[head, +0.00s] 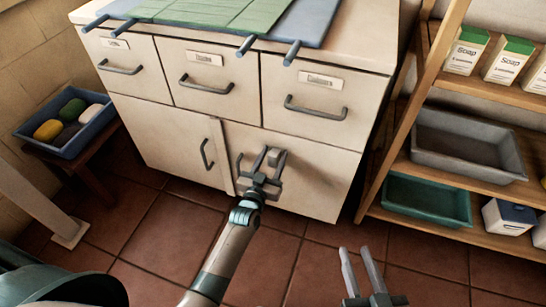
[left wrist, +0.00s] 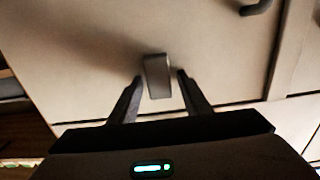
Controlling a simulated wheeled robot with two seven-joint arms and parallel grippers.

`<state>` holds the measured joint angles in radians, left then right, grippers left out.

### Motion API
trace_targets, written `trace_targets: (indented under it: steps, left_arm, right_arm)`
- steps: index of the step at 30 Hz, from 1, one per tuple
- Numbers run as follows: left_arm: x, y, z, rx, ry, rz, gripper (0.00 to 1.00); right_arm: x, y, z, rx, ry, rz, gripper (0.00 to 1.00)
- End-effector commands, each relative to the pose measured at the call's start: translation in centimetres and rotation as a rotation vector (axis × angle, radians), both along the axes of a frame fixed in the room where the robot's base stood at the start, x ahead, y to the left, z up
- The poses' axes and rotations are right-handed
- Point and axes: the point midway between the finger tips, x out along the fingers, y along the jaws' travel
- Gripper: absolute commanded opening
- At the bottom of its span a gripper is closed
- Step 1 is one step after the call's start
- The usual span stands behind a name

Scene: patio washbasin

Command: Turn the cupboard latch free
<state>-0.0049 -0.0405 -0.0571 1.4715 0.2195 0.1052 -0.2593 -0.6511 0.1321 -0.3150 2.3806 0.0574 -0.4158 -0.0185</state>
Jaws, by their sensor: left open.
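The cupboard latch is a small grey upright block (head: 273,157) on the cream lower right cupboard door (head: 315,180). My left gripper (head: 262,156) is open at the door, with its fingers to either side of the latch. In the left wrist view the latch (left wrist: 157,76) stands between the two fingertips (left wrist: 160,77), with a narrow gap on each side. The door looks shut. My right gripper (head: 355,250) is open and empty, low in the head view, away from the cupboard.
The lower left door has a dark handle (head: 207,154). Three drawers with handles sit above the doors. A wooden shelf (head: 450,229) with tubs and soap boxes stands close on the right. A blue tray (head: 88,141) is on a stool at left. Tiled floor in front is clear.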

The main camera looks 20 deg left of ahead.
Motion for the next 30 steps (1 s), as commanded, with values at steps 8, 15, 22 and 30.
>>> trace_targets:
  steps: [8, 15, 22, 30]
  left_arm:
    - [0.0, 0.0, 0.0, 0.000, 0.000, 0.000, 0.02]
    - [0.0, 0.0, 0.0, -0.010, 0.000, 0.000, 0.03]
    - [0.0, 0.2, 0.1, -0.074, 0.004, 0.000, 0.03]
    - [0.0, 0.4, 0.1, -0.244, 0.008, -0.001, 0.03]
  right_arm:
    - [0.0, 0.0, 0.0, 0.000, 0.001, 0.000, 0.31]
    - [0.0, 0.0, 0.0, -0.002, 0.005, 0.001, 0.31]
    - [-0.4, -0.3, -1.1, -0.019, 0.066, 0.001, 0.31]
    - [-1.4, -1.2, -3.2, -0.055, 0.199, 0.002, 0.31]
